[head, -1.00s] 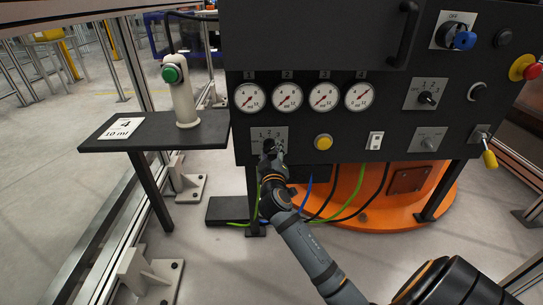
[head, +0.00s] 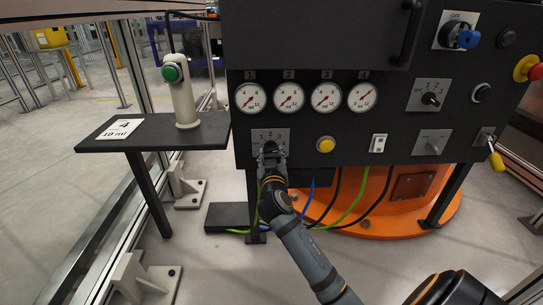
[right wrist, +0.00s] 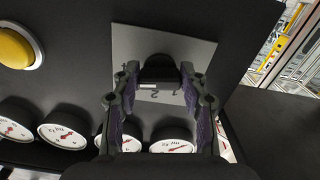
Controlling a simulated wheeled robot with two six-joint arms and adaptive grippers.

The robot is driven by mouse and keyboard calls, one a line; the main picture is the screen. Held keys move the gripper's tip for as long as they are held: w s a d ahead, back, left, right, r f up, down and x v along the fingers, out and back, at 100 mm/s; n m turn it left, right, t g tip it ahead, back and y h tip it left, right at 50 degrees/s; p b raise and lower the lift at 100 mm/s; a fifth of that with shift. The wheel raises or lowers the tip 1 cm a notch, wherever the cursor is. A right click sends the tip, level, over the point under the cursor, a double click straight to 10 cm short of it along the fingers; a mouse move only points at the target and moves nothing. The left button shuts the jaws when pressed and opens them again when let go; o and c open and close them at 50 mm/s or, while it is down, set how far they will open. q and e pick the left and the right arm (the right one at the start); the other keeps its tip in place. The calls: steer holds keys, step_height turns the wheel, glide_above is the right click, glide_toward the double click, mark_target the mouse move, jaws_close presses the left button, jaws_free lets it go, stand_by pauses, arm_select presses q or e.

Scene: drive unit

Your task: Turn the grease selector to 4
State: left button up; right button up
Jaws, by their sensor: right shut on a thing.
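The grease selector is a black knob (right wrist: 158,70) on a light grey plate (head: 283,134) at the lower left of the dark panel, below gauge 1. Its plate (right wrist: 135,42) carries small numbers, partly hidden by the gripper. My right gripper (head: 270,152) comes up from below and is shut on the knob. In the right wrist view, its two fingers (right wrist: 159,88) stand on either side of the knob. The pointer's exact setting cannot be read. A white card (head: 121,129) reading "4" and "10 ml" lies on the side shelf. My left gripper is not in view.
Several round gauges (head: 289,97) sit above the selector, and a yellow button (head: 326,145) is to its right. Another rotary switch (head: 431,99) is further right. A post with a green button (head: 181,92) stands on the dark shelf (head: 205,132). Cables hang below the panel.

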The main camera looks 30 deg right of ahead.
steer(key=shift+f, duration=0.15)
steer(key=o, duration=1.1)
steer(key=shift+o, duration=0.2)
steer(key=v, duration=0.7)
steer(key=shift+s, duration=0.3)
steer(key=shift+a, duration=0.1)
